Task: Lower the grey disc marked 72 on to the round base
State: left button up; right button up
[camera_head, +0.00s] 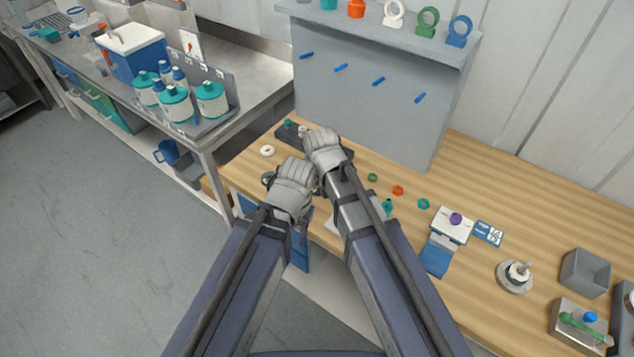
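My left gripper (294,178) and my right gripper (322,142) are close together over the left end of the wooden bench. I see them from behind, so their fingertips and anything between them are hidden. A small dark round thing (267,178) shows just left of my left gripper; I cannot tell what it is. I cannot make out a grey disc marked 72. A round grey base (513,278) with a pale fitting on top stands at the right of the bench, far from both grippers. I cannot tell whether it is the task's base.
A dark rack (290,134) lies behind my grippers, with a white ring (267,150) to its left. Small coloured rings, a white-and-blue device (452,225), a grey bin (585,272) and a tray (581,326) occupy the right. A grey pegboard (370,120) stands behind.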

jog(key=shift+r, duration=0.2)
jog(key=shift+r+p, duration=0.6)
jog(key=shift+p, duration=0.1)
dwell(0.4)
jog(key=shift+d, duration=0.15)
